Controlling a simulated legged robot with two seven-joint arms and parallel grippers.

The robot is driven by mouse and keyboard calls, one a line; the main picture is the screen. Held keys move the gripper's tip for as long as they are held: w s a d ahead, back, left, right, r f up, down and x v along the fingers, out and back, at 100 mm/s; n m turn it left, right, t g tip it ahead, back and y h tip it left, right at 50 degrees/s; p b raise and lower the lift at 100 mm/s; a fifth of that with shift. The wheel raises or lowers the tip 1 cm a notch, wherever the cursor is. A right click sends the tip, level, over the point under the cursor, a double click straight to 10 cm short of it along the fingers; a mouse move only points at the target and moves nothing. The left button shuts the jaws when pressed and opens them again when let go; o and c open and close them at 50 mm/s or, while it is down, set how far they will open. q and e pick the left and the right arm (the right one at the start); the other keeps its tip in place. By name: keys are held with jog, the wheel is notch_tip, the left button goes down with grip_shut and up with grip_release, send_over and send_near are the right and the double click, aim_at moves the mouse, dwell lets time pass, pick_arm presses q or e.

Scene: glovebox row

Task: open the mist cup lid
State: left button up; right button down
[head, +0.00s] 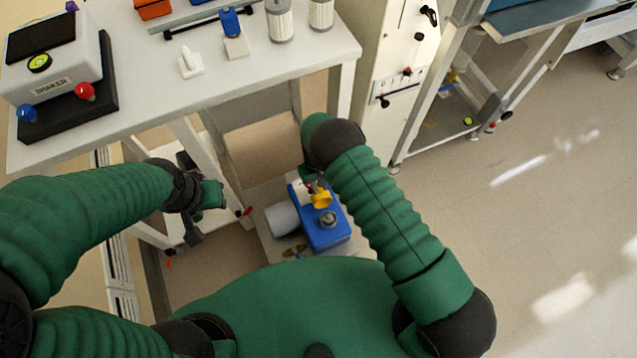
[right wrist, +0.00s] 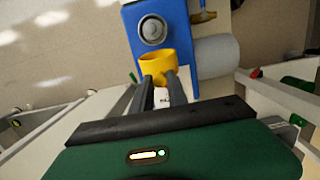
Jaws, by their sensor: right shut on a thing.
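The yellow mist cup lid (head: 322,199) sits on a blue pump-like unit (head: 325,228) on a low shelf below the bench. In the right wrist view the lid (right wrist: 158,66) is a round yellow cup shape against the blue body (right wrist: 180,30). My right gripper (right wrist: 164,84) has its two dark fingers at the lid's near side and is shut on it. In the head view my right arm partly hides this gripper (head: 312,187). My left gripper (head: 193,228) hangs left of the unit, apart from it; its fingers are unclear.
A grey-white cylinder (head: 282,219) lies against the unit's left side. A round grey cap (head: 328,218) is on its top. The bench (head: 190,95) overhangs behind, with its legs close to both arms. A white cabinet (head: 375,75) stands right of it. The floor at right is clear.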

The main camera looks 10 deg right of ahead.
jog(key=shift+s, duration=0.15)
jog(key=c, duration=1.3)
grip_release()
jog(key=r+p, duration=0.1)
jog(key=r, duration=0.4)
jog(key=w+r+p, duration=0.1)
jog(key=r, duration=0.5)
jog(key=w+r+p, duration=0.1)
jog(key=r, duration=0.4)
jog(key=shift+w+a+r, duration=0.1)
jog(key=shift+a+r, duration=0.15)
jog(key=shift+a, duration=0.05)
